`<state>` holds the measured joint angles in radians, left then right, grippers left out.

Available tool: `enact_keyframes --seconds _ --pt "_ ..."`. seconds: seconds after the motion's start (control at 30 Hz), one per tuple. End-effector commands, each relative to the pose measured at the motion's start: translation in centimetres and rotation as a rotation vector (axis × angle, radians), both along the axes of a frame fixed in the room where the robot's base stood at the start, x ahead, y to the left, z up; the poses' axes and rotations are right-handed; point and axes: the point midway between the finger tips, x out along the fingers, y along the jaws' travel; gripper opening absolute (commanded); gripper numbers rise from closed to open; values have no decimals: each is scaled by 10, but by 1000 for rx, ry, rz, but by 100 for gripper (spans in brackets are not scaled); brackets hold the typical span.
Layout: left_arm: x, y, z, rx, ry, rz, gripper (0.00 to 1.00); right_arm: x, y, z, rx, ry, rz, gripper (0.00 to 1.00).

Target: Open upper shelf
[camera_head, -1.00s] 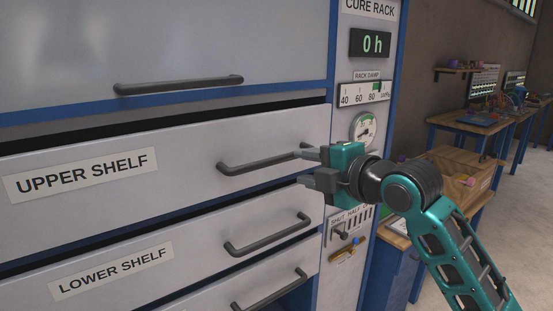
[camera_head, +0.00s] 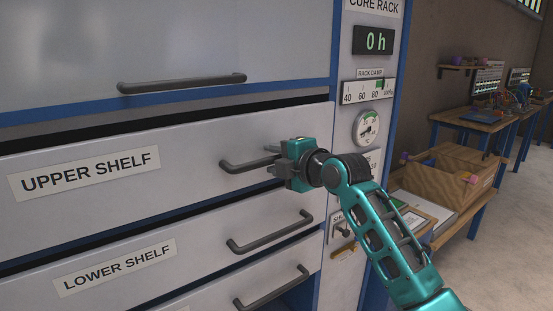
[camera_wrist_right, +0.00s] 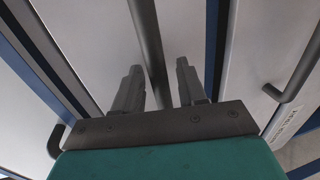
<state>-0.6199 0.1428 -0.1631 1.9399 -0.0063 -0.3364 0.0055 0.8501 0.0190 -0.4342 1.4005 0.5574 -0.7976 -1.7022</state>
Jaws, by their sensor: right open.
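The upper shelf drawer (camera_head: 120,205) has a pale grey front with an "UPPER SHELF" label (camera_head: 85,173). A dark gap shows along its top edge. Its dark bar handle (camera_head: 235,166) is at the right part of the front. My right gripper (camera_head: 272,160) is open at the right part of this handle. In the right wrist view, the handle (camera_wrist_right: 148,40) runs between the two fingers of the open gripper (camera_wrist_right: 158,80); I cannot tell whether they touch it. My left gripper is not in view.
The lower shelf drawer (camera_head: 195,240) with its own handle (camera_head: 270,234) is below. A door with a bar handle (camera_head: 182,83) is above. A panel with a "0 h" display (camera_head: 375,40) and a gauge (camera_head: 367,127) is to the right. A wooden box (camera_head: 455,178) stands beyond it.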

Motion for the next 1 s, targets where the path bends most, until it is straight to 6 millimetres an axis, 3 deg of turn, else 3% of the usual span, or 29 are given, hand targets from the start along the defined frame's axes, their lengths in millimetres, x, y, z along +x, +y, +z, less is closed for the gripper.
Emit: enact_keyframes --seconds 0.13,0.57,1.0 --pt "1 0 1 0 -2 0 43 0 0 0 0 0 0 41" --pt "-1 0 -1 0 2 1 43 0 0 0 0 1 0 0" --pt "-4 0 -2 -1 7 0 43 0 -1 -1 -1 2 -1 0"
